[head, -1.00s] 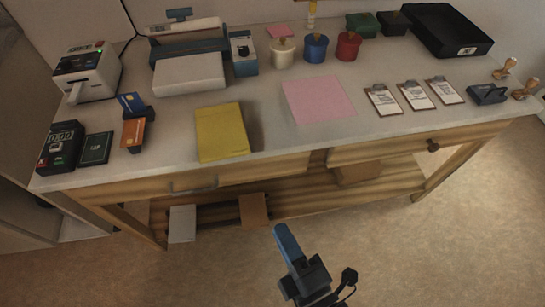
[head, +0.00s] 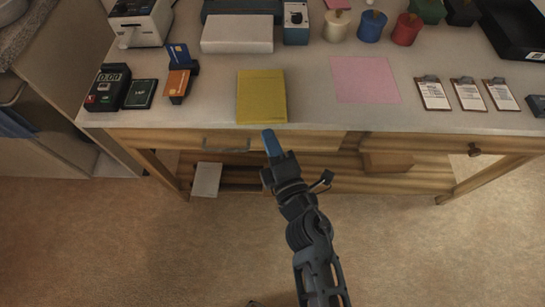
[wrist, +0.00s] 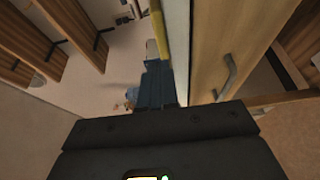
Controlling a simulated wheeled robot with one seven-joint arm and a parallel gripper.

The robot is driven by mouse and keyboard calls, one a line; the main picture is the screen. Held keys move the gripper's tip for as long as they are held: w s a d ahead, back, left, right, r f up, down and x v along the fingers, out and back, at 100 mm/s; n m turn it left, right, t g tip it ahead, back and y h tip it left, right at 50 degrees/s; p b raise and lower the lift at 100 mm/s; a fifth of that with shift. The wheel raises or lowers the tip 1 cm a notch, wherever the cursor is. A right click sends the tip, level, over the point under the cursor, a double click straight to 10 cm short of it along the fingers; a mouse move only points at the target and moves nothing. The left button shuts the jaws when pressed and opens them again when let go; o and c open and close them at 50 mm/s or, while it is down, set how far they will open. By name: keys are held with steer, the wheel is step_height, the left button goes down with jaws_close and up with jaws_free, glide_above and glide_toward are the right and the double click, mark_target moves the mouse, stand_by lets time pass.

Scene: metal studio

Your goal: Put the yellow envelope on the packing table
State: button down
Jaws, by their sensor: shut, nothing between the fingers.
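The yellow envelope (head: 262,96) lies flat on the pale top of the table (head: 310,105), close to its front edge. In the wrist view a thin yellow strip of it (wrist: 158,22) shows at the table's edge. My gripper (head: 270,140) is shut and empty, its blue fingers just in front of the table edge below the envelope. In the wrist view the shut fingers (wrist: 157,85) point towards the edge. I cannot tell whether they touch the envelope or the table.
Left of the envelope are a black terminal (head: 108,86) and a card stand (head: 179,82). A pink sheet (head: 365,79) and several clipboards (head: 433,94) lie to the right. Drawers with handles (head: 226,144) front the table. The floor before it is clear.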

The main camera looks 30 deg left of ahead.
mark_target(278, 127)
steer(key=shift+w+a, duration=0.2)
steer(key=shift+w, duration=0.85)
steer(key=shift+w+a, duration=0.15)
steer(key=shift+w, duration=1)
steer(key=shift+s, duration=0.1)
